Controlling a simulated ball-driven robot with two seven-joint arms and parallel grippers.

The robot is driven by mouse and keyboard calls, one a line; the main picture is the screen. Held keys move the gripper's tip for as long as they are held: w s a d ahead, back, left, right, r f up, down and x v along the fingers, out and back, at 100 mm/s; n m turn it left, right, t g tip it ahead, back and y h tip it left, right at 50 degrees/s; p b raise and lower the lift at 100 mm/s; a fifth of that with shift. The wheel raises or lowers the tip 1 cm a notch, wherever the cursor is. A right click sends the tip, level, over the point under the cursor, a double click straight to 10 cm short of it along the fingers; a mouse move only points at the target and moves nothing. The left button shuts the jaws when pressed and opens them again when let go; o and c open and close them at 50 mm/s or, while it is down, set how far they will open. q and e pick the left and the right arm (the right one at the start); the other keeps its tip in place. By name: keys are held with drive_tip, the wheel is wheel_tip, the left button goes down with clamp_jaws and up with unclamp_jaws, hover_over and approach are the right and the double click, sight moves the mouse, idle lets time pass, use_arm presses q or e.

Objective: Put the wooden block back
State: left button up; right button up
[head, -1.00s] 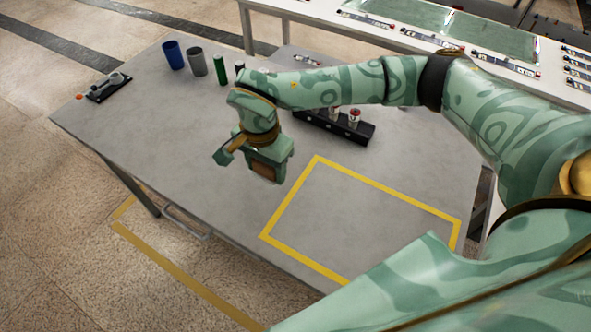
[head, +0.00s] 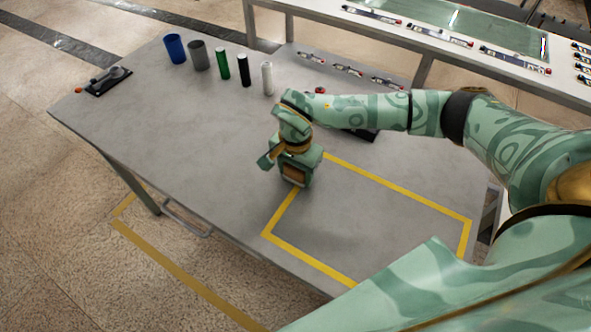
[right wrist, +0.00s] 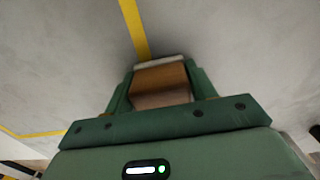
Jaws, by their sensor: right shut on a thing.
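My right gripper (head: 296,178) is shut on the wooden block (right wrist: 160,82), with a finger on each side of it in the right wrist view. The block's brown face (head: 294,172) shows between the fingers in the head view. The gripper points down over the table at the left edge of the yellow rectangle (head: 370,183), near its far left corner. In the right wrist view a yellow line (right wrist: 133,28) runs up to the block's far end. I cannot tell whether the block touches the table. My left gripper is not in view.
The grey table (head: 170,140) has a blue cup (head: 174,50), a grey cup (head: 198,55) and green (head: 222,64), black (head: 243,70) and white (head: 267,78) cylinders at the back. A dark holder (head: 360,134) is mostly behind my right arm. The yellow rectangle's inside looks clear.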

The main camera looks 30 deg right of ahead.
drive_tip(key=shift+f, duration=0.15)
drive_tip(key=o, duration=1)
wheel_tip(320, 180, up, 12)
drive_tip(key=p, duration=0.3)
drive_tip(key=shift+f, duration=0.2)
drive_tip(key=shift+r, duration=0.4)
